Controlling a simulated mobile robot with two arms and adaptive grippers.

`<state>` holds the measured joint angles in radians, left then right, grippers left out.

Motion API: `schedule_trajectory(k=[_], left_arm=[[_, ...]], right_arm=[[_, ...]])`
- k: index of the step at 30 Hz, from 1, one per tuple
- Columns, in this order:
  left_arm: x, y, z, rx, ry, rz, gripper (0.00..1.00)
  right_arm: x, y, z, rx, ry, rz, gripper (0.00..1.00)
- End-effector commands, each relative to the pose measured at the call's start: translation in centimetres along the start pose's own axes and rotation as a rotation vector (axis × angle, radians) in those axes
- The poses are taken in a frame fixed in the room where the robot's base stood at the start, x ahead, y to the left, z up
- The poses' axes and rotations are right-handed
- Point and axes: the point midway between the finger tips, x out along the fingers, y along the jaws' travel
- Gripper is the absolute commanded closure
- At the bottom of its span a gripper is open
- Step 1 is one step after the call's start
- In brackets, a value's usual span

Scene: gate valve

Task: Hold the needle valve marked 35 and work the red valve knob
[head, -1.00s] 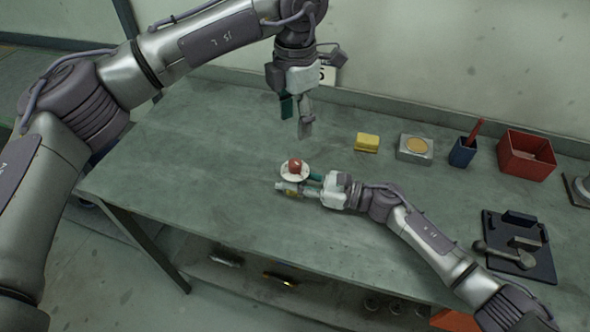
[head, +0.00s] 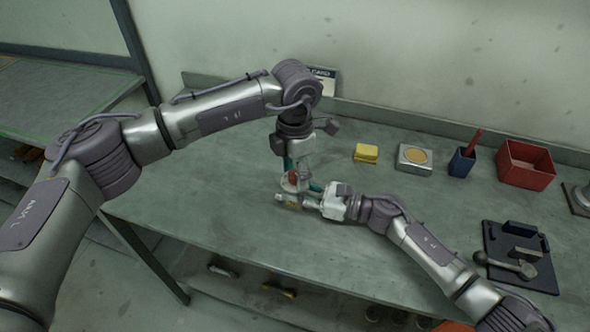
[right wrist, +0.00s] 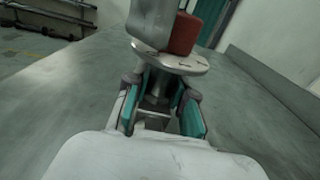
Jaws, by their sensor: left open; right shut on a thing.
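The needle valve (head: 290,199) stands on the workbench, with the red valve knob (head: 293,176) on top. In the right wrist view the red knob (right wrist: 186,34) rises above a round metal flange (right wrist: 172,62). My right gripper (head: 314,197) is shut on the valve body from the right; its teal pads (right wrist: 162,102) flank the body below the flange. My left gripper (head: 296,166) is open and points down from above, its fingers at the red knob. One left finger hides part of the knob. The marking 35 cannot be read.
A yellow block (head: 366,153), a grey box with a round tan top (head: 413,157), a blue cup (head: 462,161) and a red bin (head: 526,163) stand along the back. A dark tray (head: 519,256) lies at the right. The bench left of the valve is clear.

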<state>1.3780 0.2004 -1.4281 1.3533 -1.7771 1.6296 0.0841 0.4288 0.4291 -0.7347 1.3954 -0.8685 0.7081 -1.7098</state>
Motion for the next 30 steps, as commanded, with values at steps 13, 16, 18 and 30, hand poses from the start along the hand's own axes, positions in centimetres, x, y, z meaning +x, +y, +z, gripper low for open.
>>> schedule_trajectory(k=[13,16,18,30], left_arm=[[-0.05,0.01,0.01,0.0,0.0,0.0,0.88],[-0.06,0.01,0.01,0.0,0.0,0.0,1.0],[-0.06,0.02,0.01,-0.001,0.0,0.001,1.0],[-0.09,0.07,0.01,-0.12,0.0,0.001,1.0]], right_arm=[[0.02,-0.02,0.07,0.0,-0.001,0.0,1.0],[0.02,-0.02,0.07,0.0,-0.001,0.0,1.0],[0.02,-0.01,0.07,0.0,-0.001,0.0,1.0],[0.02,0.0,0.07,0.0,-0.001,0.0,1.0]])
